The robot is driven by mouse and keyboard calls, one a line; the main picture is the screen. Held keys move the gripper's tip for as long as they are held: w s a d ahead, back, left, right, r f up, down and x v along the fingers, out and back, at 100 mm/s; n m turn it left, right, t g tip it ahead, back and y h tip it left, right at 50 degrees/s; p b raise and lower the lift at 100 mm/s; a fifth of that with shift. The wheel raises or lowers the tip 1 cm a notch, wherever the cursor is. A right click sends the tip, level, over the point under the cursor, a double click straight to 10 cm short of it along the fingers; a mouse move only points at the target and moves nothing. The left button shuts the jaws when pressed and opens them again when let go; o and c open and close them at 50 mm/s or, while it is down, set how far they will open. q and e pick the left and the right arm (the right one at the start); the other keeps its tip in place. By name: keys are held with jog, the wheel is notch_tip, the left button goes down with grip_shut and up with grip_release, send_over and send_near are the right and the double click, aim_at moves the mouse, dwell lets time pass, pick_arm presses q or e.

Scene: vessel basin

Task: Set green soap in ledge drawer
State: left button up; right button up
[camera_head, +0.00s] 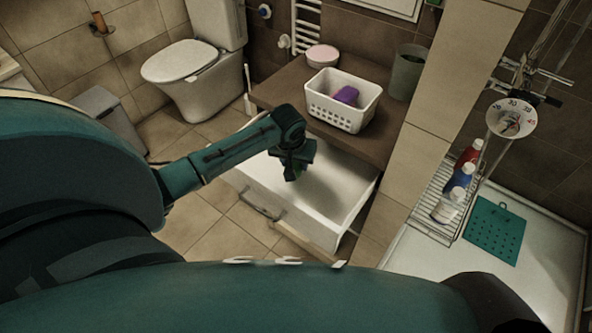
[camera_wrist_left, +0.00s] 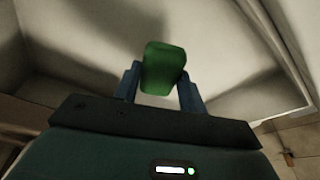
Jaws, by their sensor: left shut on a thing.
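The green soap (camera_wrist_left: 163,68) is a small rounded block between the two fingers of my left gripper (camera_wrist_left: 160,85) in the left wrist view. In the head view my left gripper (camera_head: 294,168) hangs over the open white drawer (camera_head: 338,189), and the soap there is mostly hidden by the gripper. The drawer is pulled out from under the brown ledge (camera_head: 377,146), and its inside looks empty. In the left wrist view the pale drawer walls (camera_wrist_left: 228,42) surround the soap. I cannot tell whether the soap touches the drawer floor. My right gripper is not seen.
A white basket (camera_head: 341,113) with a purple thing (camera_head: 346,95) stands on the ledge, beside a pink-lidded round box (camera_head: 322,56) and a grey bin (camera_head: 407,72). A toilet (camera_head: 194,75) is behind. Several bottles (camera_head: 455,190) stand on a rack at right.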

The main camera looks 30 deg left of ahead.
pick_arm(q)
jog(key=shift+f, duration=2)
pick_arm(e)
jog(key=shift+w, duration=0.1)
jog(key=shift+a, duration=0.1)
pick_arm(q)
jog(key=o, duration=1)
jog(key=shift+f, duration=0.15)
jog(key=shift+r, duration=0.35)
jog(key=p+v, duration=0.1)
jog(key=v, duration=0.9)
jog(key=shift+s+r, duration=0.15)
jog(key=shift+r, duration=0.1)
jog(key=shift+s+r, duration=0.2)
jog(key=shift+r, duration=0.3)
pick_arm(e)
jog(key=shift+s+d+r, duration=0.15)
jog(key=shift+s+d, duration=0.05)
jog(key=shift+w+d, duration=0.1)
